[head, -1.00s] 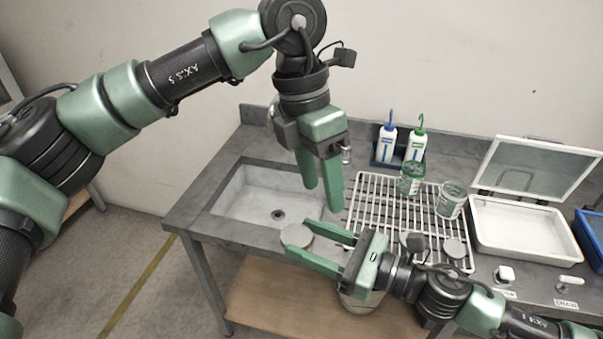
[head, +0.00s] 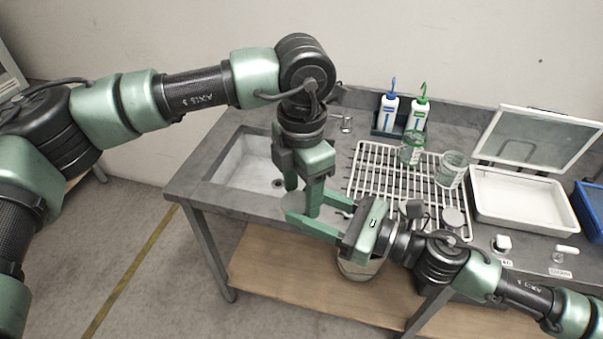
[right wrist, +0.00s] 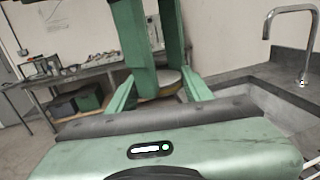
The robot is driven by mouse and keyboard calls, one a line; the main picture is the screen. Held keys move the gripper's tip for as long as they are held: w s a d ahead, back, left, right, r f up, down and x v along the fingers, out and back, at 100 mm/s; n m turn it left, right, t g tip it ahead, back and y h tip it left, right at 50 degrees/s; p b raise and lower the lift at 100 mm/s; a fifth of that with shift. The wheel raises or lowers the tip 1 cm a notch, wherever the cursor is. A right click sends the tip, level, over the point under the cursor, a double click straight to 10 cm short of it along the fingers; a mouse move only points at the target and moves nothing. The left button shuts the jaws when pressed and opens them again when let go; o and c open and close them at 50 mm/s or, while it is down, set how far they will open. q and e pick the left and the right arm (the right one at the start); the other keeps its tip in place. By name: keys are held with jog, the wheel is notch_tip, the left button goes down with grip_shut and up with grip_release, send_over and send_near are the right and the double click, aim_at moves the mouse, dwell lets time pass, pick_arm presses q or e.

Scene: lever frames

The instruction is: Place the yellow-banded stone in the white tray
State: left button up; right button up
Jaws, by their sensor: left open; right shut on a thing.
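The yellow-banded stone (right wrist: 170,77) is a pale disc with a yellowish edge in the right wrist view. My right gripper (right wrist: 160,96) is shut on it. In the head view the stone (head: 291,204) is partly covered by green fingers. My left gripper (head: 302,197) points down at it from above, open, with its fingers close around or beside the stone; I cannot tell whether they touch it. The white tray (head: 482,211) stands at the right on the counter and looks empty.
Wash bottles (head: 388,112) stand behind. A raised clear lid (head: 540,140) is behind the tray, a blue tray (head: 590,215) at far right.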

pick_arm(q)
jog(key=shift+f, duration=0.35)
jog(key=c, duration=1)
jog(key=shift+c, duration=0.3)
pick_arm(e)
jog(key=o, duration=1.5)
